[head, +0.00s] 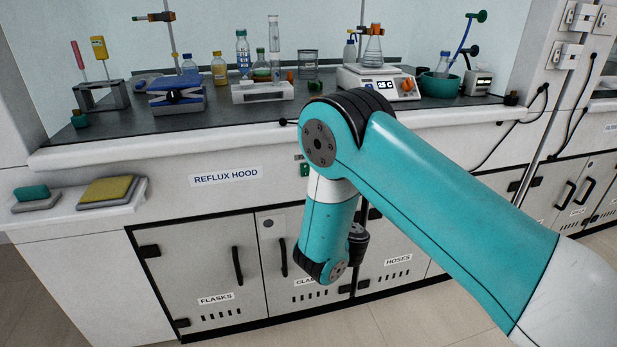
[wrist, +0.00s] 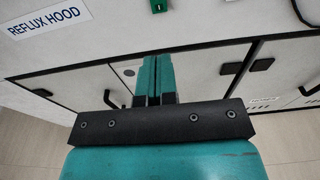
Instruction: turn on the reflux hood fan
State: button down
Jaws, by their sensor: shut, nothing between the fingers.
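The reflux hood is marked by a white "REFLUX HOOD" label (head: 226,177) on its front panel; the label also shows in the wrist view (wrist: 48,20). A small green switch-like part (head: 304,169) sits on that panel to the right of the label, partly hidden by my arm in the head view. Its lower part shows at the top edge of the wrist view (wrist: 159,5). My gripper (wrist: 155,62) is shut and empty, its teal fingers below the green part in the wrist picture and apart from it. In the head view my arm hides the fingers.
Cabinet doors labelled "FLASKS" (head: 216,299) and "HOSES" (head: 398,260) have protruding black handles (head: 238,266). A side shelf (head: 128,205) holds a yellow and a teal pad. Glassware and a hotplate (head: 378,86) stand on the worktop above. Black cables hang at right.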

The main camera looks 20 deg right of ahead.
aim_at(306, 175)
jog(key=w+p, duration=0.1)
jog(key=w, duration=0.3)
jog(key=w+f+p, duration=0.1)
jog(key=w, duration=0.7)
jog(key=shift+w+f+p, duration=0.25)
jog(key=shift+w+p, duration=0.1)
jog(key=shift+p, duration=0.05)
